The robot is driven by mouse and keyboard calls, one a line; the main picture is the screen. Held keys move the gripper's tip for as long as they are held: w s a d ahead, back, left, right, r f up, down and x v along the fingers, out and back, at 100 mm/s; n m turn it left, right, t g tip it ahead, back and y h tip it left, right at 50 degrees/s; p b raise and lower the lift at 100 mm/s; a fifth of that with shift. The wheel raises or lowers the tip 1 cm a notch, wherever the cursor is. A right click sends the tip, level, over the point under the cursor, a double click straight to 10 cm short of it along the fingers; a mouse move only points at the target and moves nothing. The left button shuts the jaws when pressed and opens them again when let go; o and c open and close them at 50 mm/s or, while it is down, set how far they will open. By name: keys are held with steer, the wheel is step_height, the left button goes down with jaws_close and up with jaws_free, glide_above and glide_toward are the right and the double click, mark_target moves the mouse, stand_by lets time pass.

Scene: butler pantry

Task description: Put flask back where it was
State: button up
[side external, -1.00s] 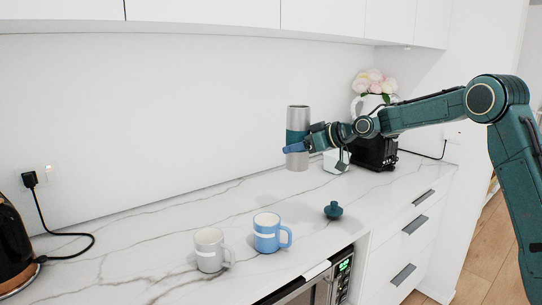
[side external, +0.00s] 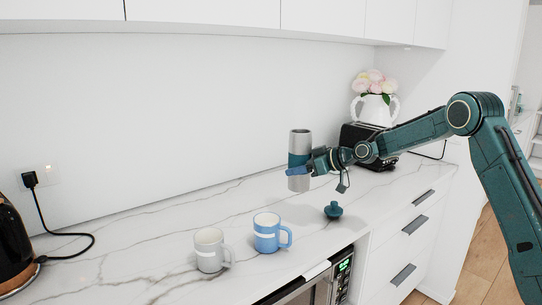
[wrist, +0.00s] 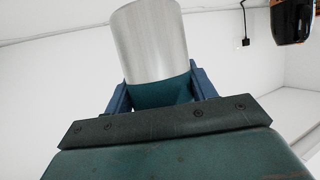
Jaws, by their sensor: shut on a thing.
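The flask (side external: 299,142) is a silver metal cylinder with a teal band around its middle. My gripper (side external: 300,168) is shut on it at about the band and holds it upright over the counter. Whether its base touches the counter is hard to tell. In the wrist view the silver body of the flask (wrist: 150,42) stands between the two blue fingers of my gripper (wrist: 160,90). A small teal knobbed lid (side external: 333,210) lies on the counter to the right of and nearer than the flask.
A blue mug (side external: 267,233) and a grey mug (side external: 208,250) stand on the marble counter (side external: 130,245) near the front. A black toaster (side external: 352,135) and a white flower vase (side external: 374,108) are at the back right. A dark kettle (side external: 14,245) stands far left. The counter's left middle is clear.

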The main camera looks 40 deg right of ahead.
step_height(320, 180, down, 9)
steer(key=shift+r, duration=0.2)
steer(key=shift+f, duration=0.1)
steer(key=shift+f, duration=2)
steer(key=shift+f, duration=0.2)
steer(key=o, duration=1.4)
steer(key=shift+o, duration=0.2)
steer(key=shift+s+r, duration=0.1)
steer(key=shift+r, duration=0.1)
steer(key=v, duration=1.1)
steer(key=shift+s+r, duration=0.2)
steer(key=shift+s, duration=0.15)
